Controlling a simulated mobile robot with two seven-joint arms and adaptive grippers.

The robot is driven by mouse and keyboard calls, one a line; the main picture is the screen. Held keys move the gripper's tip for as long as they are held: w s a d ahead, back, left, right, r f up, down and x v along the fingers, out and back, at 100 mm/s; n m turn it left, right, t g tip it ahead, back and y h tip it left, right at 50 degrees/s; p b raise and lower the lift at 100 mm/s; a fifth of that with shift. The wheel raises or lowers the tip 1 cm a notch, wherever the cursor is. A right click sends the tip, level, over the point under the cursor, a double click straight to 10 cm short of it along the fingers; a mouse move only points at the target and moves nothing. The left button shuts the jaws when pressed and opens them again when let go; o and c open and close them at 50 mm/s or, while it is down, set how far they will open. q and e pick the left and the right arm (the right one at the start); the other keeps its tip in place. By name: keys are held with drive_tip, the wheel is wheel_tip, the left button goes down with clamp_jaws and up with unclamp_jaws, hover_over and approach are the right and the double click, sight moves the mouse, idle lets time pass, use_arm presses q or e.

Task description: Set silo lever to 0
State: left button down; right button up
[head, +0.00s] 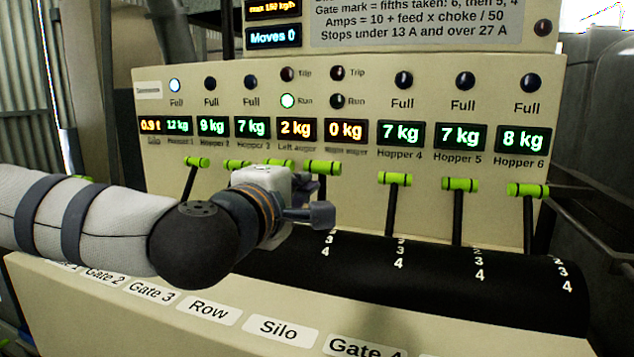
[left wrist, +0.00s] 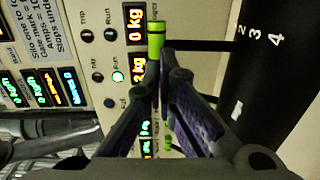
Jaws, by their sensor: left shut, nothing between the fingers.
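The silo lever, with a green crossbar handle (head: 322,167), stands below the Right auger display, in line with the Silo label (head: 283,330). Its lower stem is hidden behind my left gripper. My left gripper (head: 312,213) is shut and empty in front of the panel, just below that handle in the head view. In the left wrist view a green handle (left wrist: 156,40) shows just beyond the fingertips (left wrist: 165,80), beside the 0 kg display. I cannot tell whether the fingers touch the lever. My right gripper is not in view.
Gate levers with green handles stand to the right (head: 394,179) and left (head: 197,163). My left arm covers the lower parts of the left levers. The black curved cover (head: 450,285) carries scale numbers. The display above reads Moves 0 (head: 273,37).

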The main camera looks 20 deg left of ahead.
sight(320, 171)
use_arm(q)
drive_tip(key=w, duration=0.6)
drive_tip(key=shift+w+d+f, duration=0.1)
drive_tip(key=shift+f, duration=0.05)
drive_tip(key=shift+w, duration=0.1)
drive_tip(key=shift+w, duration=0.25)
drive_tip(key=w, duration=0.7)
drive_tip(key=shift+w+d+f, duration=0.15)
drive_tip(key=shift+w+f, duration=0.05)
drive_tip(key=shift+f, duration=0.15)
drive_tip(key=shift+w+f, duration=0.2)
drive_tip(key=shift+w, duration=0.35)
drive_tip(key=shift+w+f, duration=0.2)
drive_tip(key=shift+w, duration=0.35)
